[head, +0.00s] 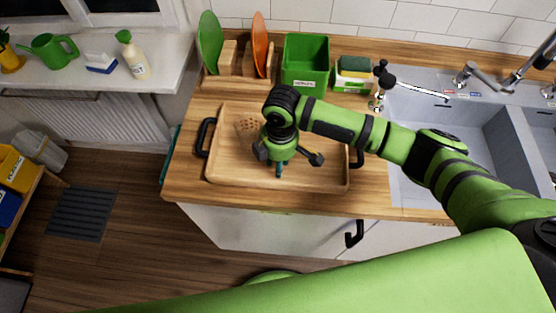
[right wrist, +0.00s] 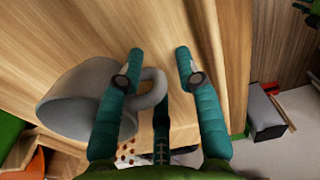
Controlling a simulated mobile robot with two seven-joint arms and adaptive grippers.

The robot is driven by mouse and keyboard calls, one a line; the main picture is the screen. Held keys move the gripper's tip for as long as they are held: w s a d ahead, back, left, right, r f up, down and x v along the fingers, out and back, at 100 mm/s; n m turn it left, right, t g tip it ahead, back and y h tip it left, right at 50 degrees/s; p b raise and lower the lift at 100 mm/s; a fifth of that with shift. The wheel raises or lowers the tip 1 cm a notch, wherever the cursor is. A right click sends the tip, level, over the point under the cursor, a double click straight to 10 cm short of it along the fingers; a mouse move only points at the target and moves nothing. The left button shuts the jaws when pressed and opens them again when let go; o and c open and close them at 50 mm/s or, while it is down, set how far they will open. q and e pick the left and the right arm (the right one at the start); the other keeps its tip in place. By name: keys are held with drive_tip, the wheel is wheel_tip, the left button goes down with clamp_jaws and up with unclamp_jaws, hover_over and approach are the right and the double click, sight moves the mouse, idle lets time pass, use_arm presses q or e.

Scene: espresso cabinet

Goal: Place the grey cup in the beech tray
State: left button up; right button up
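The grey cup (right wrist: 78,100) lies in the left half of the right wrist view, with its handle (right wrist: 152,88) in the gap between my fingers. I cannot make out the cup in the head view; my right gripper and arm cover the middle of the tray. The beech tray (head: 222,160) sits on the wooden counter and has black handles at both ends. My right gripper (head: 280,170) is over the tray, pointing down; in the right wrist view (right wrist: 160,60) its teal fingertips are apart. I cannot tell whether the cup touches the tray. My left gripper is not in view.
Behind the tray stand a rack with a green board (head: 209,42) and an orange board (head: 259,42), a green bin (head: 305,62) and a sponge holder (head: 352,75). The sink (head: 440,140) is at the right. The counter's front edge (head: 300,212) runs close to the tray.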

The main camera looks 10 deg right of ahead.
drive_tip(key=shift+r, duration=0.25)
drive_tip(key=shift+w+r, duration=0.1)
drive_tip(key=shift+r, duration=0.25)
drive_tip(key=r+b, duration=0.1)
drive_tip(key=r, duration=0.3)
drive_tip(key=r+b, duration=0.2)
drive_tip(key=r, duration=0.3)
drive_tip(key=shift+d+r, duration=0.2)
drive_tip(key=shift+r, duration=0.9)
